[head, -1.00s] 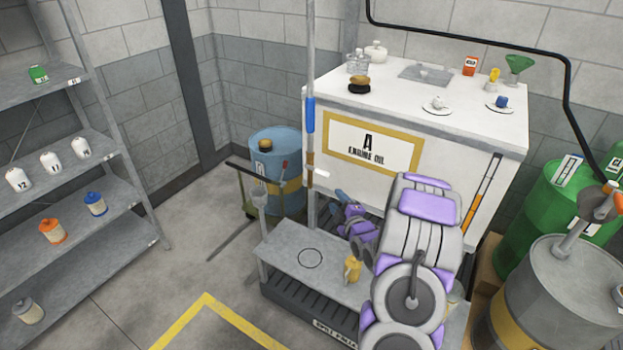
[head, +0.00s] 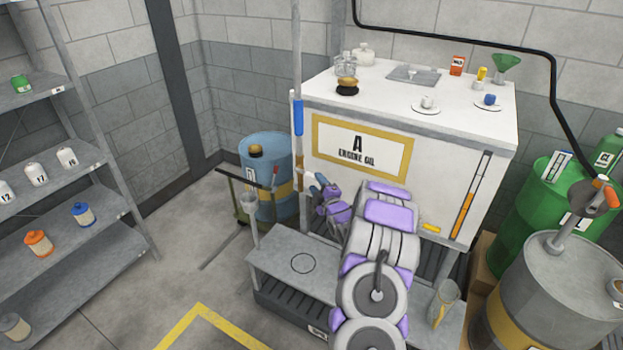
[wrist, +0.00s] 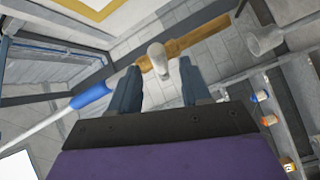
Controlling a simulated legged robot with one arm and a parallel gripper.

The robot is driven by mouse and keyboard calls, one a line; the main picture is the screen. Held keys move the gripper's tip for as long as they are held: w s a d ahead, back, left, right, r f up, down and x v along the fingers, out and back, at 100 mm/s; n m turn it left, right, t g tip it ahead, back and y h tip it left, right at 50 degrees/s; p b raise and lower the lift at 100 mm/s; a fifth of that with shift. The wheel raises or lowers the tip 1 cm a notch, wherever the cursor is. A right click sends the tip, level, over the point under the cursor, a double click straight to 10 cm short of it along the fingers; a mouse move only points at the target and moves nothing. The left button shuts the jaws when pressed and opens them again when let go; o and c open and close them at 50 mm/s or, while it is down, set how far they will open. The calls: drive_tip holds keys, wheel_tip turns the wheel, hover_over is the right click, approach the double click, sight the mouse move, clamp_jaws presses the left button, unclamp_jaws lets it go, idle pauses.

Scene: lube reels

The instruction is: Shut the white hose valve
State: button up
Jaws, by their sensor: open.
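The hose (head: 297,118) hangs upright in front of the white tank's left corner, with a blue sleeve above a brown section. In the wrist view the hose (wrist: 92,96) runs diagonally past my fingertips. The white valve lever (wrist: 158,58) juts from it toward the camera, seen nearly end-on. My gripper (wrist: 160,78) is open, one finger on each side of the lever; whether either touches it I cannot tell.
A white tank (head: 465,150) labelled A ENGINE OIL stands behind the arm. A grey bench (head: 275,258) lies below. A blue drum (head: 268,205) stands behind the hose, a grey drum (head: 560,285) at right, and a shelf rack (head: 90,200) at left. Open floor lies between rack and bench.

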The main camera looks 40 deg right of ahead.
sight(311, 177)
drive_tip(key=shift+b+x, duration=0.45)
drive_tip(key=shift+x, duration=2.3)
drive_tip(key=shift+a, duration=0.15)
clamp_jaws()
